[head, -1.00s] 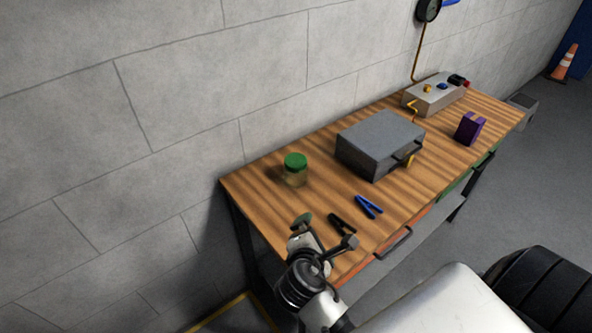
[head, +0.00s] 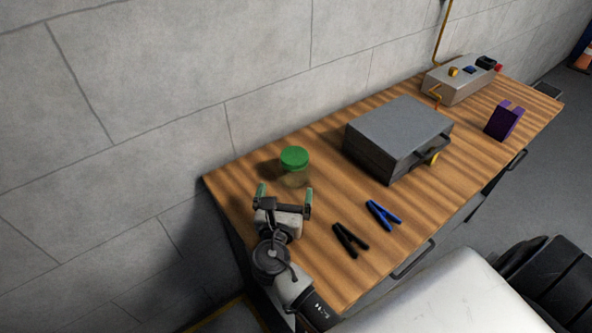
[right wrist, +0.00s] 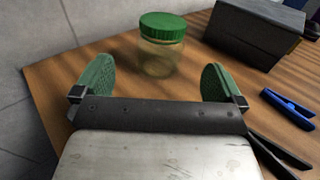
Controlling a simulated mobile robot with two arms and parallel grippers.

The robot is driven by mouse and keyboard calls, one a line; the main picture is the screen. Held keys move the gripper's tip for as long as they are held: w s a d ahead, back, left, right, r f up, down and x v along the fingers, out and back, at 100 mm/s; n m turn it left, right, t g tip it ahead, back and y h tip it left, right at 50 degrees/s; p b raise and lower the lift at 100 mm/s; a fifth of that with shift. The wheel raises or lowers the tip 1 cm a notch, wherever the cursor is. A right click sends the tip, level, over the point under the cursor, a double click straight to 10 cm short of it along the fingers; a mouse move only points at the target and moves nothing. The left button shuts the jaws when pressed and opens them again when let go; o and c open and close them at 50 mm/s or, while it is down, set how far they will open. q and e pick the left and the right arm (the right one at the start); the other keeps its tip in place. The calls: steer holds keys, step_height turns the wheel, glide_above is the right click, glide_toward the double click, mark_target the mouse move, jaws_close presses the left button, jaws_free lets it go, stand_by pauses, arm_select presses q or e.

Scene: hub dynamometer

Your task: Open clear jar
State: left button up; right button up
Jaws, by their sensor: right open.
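The clear jar (head: 295,177) with a green lid (head: 294,157) stands upright near the left end of the wooden workbench, close to the wall. The lid sits on the jar. My right gripper (head: 286,192) is open and empty just in front of the jar. In the right wrist view the jar (right wrist: 160,56) stands beyond and between the two green finger pads of my right gripper (right wrist: 158,82), apart from them. My left gripper is in neither view.
A grey case (head: 396,140) stands right of the jar. Black (head: 349,240) and blue (head: 382,215) clamps lie near the front edge. A purple block (head: 504,121) and a metal control box (head: 459,80) are farther right. The wall runs behind the wooden workbench (head: 330,277).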

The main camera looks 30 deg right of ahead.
mark_target(292, 168)
steer(key=p+x, duration=0.1)
steer(key=x, duration=0.3)
steer(key=shift+w+d+r, duration=0.15)
steer(key=shift+w+d, duration=0.1)
steer(key=p+x, duration=0.1)
steer(key=x, duration=0.4)
steer(key=shift+s+d+r, duration=0.1)
steer(key=shift+w+d, duration=0.3)
steer(key=shift+w, duration=0.1)
steer(key=c, duration=1.1)
step_height(292, 168, up, 4)
steer(key=shift+s+d+r+p, duration=0.15)
steer(key=shift+r+p, duration=0.1)
steer(key=shift+p, duration=0.15)
steer(key=s+d+r+p, duration=0.1)
steer(key=s+d+r, duration=0.5)
steer(key=d, duration=0.3)
steer(key=shift+s+r, duration=0.15)
steer(key=shift+s, duration=0.35)
steer(key=shift+a, duration=0.1)
